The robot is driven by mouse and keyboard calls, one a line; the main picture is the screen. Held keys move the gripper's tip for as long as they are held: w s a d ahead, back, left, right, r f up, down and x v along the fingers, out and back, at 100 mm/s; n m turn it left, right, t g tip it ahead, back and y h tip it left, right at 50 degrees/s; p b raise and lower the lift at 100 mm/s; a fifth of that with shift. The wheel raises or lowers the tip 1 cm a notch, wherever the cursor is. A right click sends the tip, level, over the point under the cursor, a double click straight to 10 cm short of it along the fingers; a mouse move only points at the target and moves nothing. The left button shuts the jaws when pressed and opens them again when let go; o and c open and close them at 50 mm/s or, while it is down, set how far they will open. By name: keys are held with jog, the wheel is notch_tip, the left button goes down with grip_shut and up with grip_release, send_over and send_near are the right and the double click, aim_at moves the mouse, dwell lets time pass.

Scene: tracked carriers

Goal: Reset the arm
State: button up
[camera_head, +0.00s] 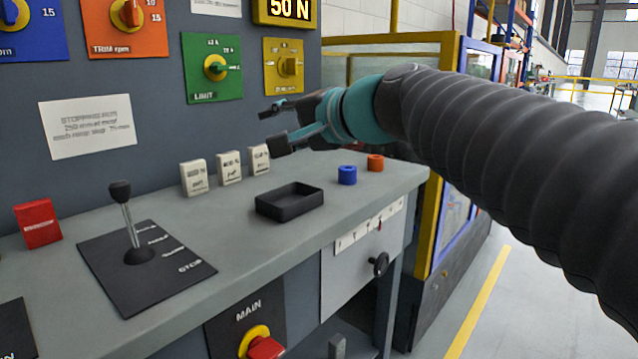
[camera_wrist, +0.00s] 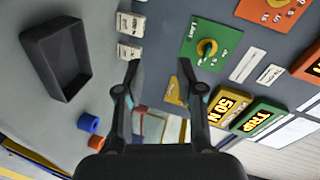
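My arm reaches in from the right in the head view. My gripper (camera_head: 272,127) is above the grey worktop, in front of the upright panel and below the yellow dial plate. In the wrist view my gripper (camera_wrist: 165,75) has its two fingers spread apart, with nothing between them. It is open and empty. The black tray (camera_head: 290,202) stands empty on the worktop below and apart from the gripper; it also shows in the wrist view (camera_wrist: 35,45).
A blue ring (camera_head: 347,175) and an orange ring (camera_head: 375,162) stand right of the tray. Several white labelled blocks (camera_head: 229,168) stand behind it. A lever (camera_head: 130,225) rises at left. The panel carries a green dial (camera_head: 214,67) and a yellow dial (camera_head: 284,65).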

jog(key=s+d+f+n+g+h, duration=0.1)
jog(key=s+d+f+n+h, duration=0.1)
jog(key=s+d+f, duration=0.5)
jog(key=s+d+f+n+g+h, duration=0.2)
jog(key=s+d+f+h, duration=0.3)
jog(key=f, duration=1)
jog(key=s+d+f+n+g+h, duration=0.2)
jog(key=s+d+f+h, duration=0.2)
jog(key=s+d+f, duration=0.5)
notch_tip(320, 180, down, 2)
jog(key=shift+d+f, duration=0.1)
jog(key=shift+d, duration=0.25)
jog(key=shift+a, duration=0.1)
